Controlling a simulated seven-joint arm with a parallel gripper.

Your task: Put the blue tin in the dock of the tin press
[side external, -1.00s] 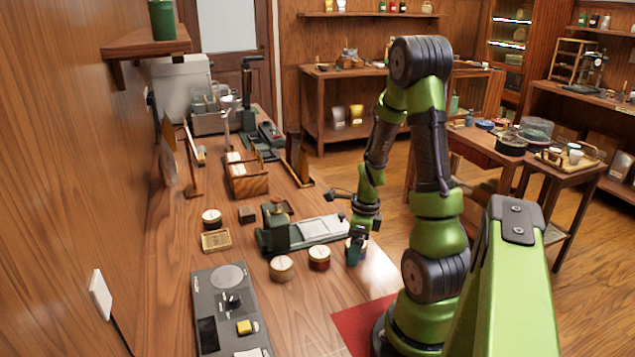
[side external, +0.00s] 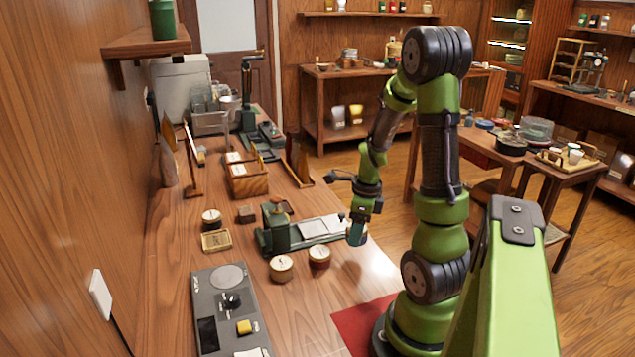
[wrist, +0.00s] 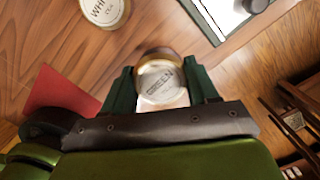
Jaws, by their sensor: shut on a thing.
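My gripper (side external: 357,236) is shut on a round tin that shows in the wrist view (wrist: 160,80). Its pale lid seems to read "GREEN" and has a tan rim; its side is mostly hidden, so I cannot tell its body colour. My gripper holds it above the table, off the near right end of the tin press (side external: 275,232). The press is dark green with a long bed carrying pale plates; its dock is not clear to me. Part of it shows in the wrist view (wrist: 205,18).
Two tins, one light-sided (side external: 281,268) and one reddish (side external: 320,257), stand in front of the press. A dark tin (side external: 211,219) stands left, behind a small wooden tray (side external: 216,241). The table's right edge is close to my gripper.

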